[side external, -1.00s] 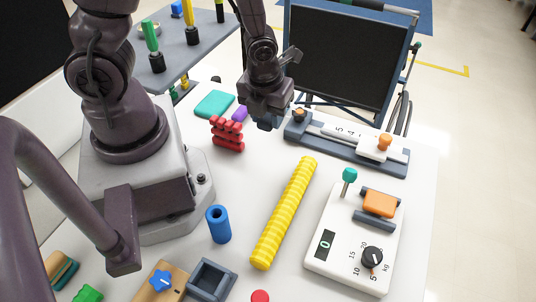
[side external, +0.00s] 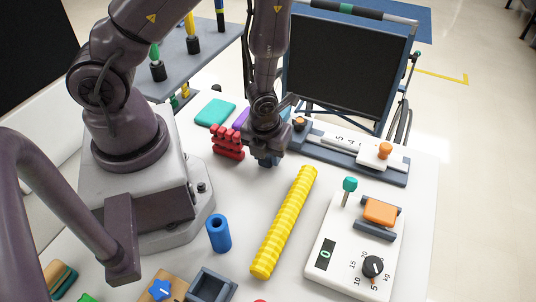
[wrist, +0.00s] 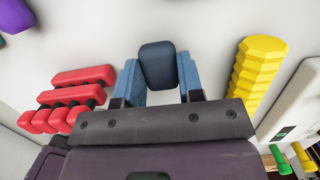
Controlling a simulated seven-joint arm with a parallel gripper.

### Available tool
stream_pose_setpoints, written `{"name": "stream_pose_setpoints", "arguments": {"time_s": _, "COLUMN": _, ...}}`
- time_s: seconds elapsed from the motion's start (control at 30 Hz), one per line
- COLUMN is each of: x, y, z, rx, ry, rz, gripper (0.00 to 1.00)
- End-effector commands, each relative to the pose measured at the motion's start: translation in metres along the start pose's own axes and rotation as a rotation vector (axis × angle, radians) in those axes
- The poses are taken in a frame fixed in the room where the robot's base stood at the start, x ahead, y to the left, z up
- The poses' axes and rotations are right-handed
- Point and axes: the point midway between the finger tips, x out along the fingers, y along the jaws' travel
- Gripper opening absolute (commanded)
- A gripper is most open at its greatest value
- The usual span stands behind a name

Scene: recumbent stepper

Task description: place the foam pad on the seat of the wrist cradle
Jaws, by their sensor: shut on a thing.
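My gripper (side external: 267,158) is shut on a dark navy rounded block, which I take to be the foam pad (wrist: 158,65). The block sits between the two blue fingers in the wrist view, with its top end free. In the side view the gripper points down between the red finger piece and the yellow ridged roller, and the block is mostly hidden. I cannot tell its height above the table. No part is clearly the wrist cradle; an orange block (side external: 380,211) between dark rails on the white dial box (side external: 345,262) may be part of it.
The red finger piece (side external: 228,142) stands close left of my gripper; the yellow ridged roller (side external: 284,222) lies to the right. A teal pad (side external: 215,112), a blue tube (side external: 219,233), a grey open box (side external: 212,285) and a slide rail (side external: 350,152) are around. White table shows between them.

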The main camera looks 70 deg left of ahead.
Motion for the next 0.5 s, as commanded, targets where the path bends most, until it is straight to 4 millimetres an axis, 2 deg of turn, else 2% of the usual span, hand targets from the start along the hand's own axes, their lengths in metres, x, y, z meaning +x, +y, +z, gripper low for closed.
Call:
{"name": "stream_pose_setpoints", "arguments": {"time_s": 0.1, "x": 0.0094, "y": 0.0003, "z": -0.0015, "rx": 0.001, "ry": 0.000, "rz": 0.001, "gripper": 0.13}}
{"name": "stream_pose_setpoints", "arguments": {"time_s": 0.5, "x": 0.0133, "y": 0.0002, "z": -0.0020, "rx": 0.000, "ry": 0.000, "rz": 0.001, "gripper": 0.13}}
